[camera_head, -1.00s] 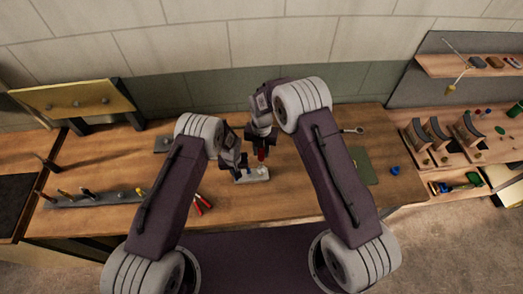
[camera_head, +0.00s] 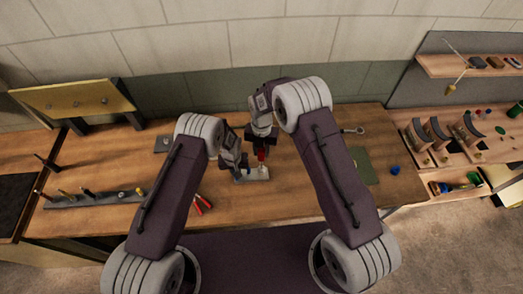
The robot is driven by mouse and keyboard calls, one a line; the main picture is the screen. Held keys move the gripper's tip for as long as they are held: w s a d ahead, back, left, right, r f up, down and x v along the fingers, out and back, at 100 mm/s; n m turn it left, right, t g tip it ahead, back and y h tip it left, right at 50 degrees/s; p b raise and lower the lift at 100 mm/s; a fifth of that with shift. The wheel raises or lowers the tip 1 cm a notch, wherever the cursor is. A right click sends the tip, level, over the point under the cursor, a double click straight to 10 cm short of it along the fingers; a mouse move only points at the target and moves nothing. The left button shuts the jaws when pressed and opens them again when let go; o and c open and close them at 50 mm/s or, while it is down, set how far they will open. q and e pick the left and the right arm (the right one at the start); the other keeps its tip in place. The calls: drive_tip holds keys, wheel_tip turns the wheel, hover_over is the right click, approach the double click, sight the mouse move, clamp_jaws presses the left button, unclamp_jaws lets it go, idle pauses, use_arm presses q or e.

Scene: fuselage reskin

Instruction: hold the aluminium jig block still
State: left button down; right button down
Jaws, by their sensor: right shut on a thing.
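The pale aluminium jig block (camera_head: 254,175) lies on the wooden bench in front of me. My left gripper (camera_head: 241,168) is at the block's left end, low and seemingly touching it. Its fingers are too small and dark to tell whether they are open or shut. My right gripper (camera_head: 262,144) points down above the block and is shut on a small red-handled thing (camera_head: 261,155). The lower end of this thing is over the block; I cannot tell whether it touches.
Red-handled pliers (camera_head: 202,205) lie left of the block. A tool rack (camera_head: 100,200) with several handles stands at the left. A green mat (camera_head: 364,166), a blue item (camera_head: 395,170) and a wrench (camera_head: 352,131) lie at the right. The bench front is mostly clear.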

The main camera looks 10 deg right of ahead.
drive_tip(key=shift+f, duration=0.8)
drive_tip(key=m, duration=0.5)
drive_tip(key=shift+m, duration=0.3)
drive_tip(key=m, duration=1.8)
drive_tip(key=shift+m, duration=0.3)
drive_tip(key=shift+n, duration=0.5)
